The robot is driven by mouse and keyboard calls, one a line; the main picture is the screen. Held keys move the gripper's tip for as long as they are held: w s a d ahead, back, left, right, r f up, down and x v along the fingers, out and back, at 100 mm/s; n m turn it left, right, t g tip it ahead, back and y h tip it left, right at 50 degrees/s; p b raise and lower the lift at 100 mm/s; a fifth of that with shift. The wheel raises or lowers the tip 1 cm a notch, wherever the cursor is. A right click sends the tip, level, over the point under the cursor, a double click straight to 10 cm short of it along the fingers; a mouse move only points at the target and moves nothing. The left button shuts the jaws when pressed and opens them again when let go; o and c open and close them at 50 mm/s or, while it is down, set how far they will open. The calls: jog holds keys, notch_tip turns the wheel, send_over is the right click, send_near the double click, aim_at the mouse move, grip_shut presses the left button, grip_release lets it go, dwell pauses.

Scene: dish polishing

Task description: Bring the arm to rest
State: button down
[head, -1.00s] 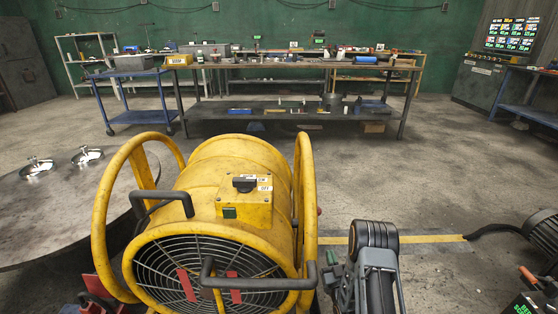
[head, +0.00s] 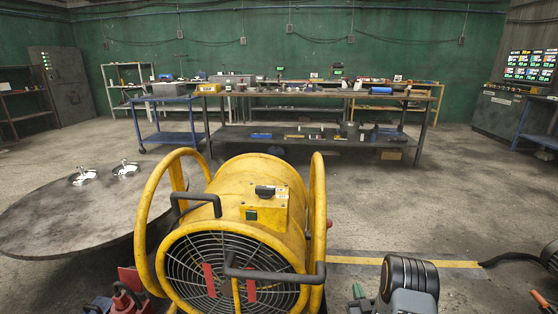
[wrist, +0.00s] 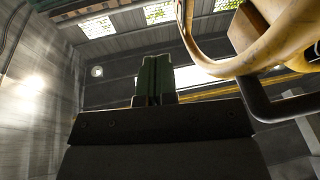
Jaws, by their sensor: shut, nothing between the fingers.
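My gripper (wrist: 155,80) shows in the wrist view as two dark green fingers pressed together, shut with nothing between them. The wrist view looks up toward the ceiling. The yellow tube frame (wrist: 275,45) and black handle (wrist: 285,108) of a fan are at the right of that view, beside the fingers. In the head view part of my arm is low at the right of centre, right of the yellow drum fan (head: 245,185).
A round metal table (head: 60,225) with two shiny dish-like pieces (head: 125,169) is at left. A long workbench (head: 300,97) and a blue cart (head: 170,137) stand at the back. A dark motor-like object (head: 550,255) is at the right edge. Open floor (head: 440,190) lies between.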

jog(key=w+a+r+g+h+p, duration=0.15)
jog(key=r+g+p, duration=0.4)
jog(key=r, duration=0.85)
jog(key=w+a+r+g+y+p, duration=0.1)
jog(key=a+r+g+p, duration=0.15)
jog(key=r+p, duration=0.85)
jog(key=s+a+r+g+p, duration=0.2)
jog(key=s+r+g+p, duration=0.1)
jog(key=s+r, duration=0.5)
jog(key=s+a+r+g+p, duration=0.2)
jog(key=s+r+g+p, duration=0.1)
jog(key=s+r, duration=0.6)
jog(key=s+a+r+g+p, duration=0.2)
jog(key=s+r+p, duration=0.3)
jog(key=s+r, duration=0.4)
jog(key=shift+s+a+m+g+p, duration=0.3)
jog(key=shift+s+m+g, duration=0.1)
jog(key=shift+s+g, duration=0.15)
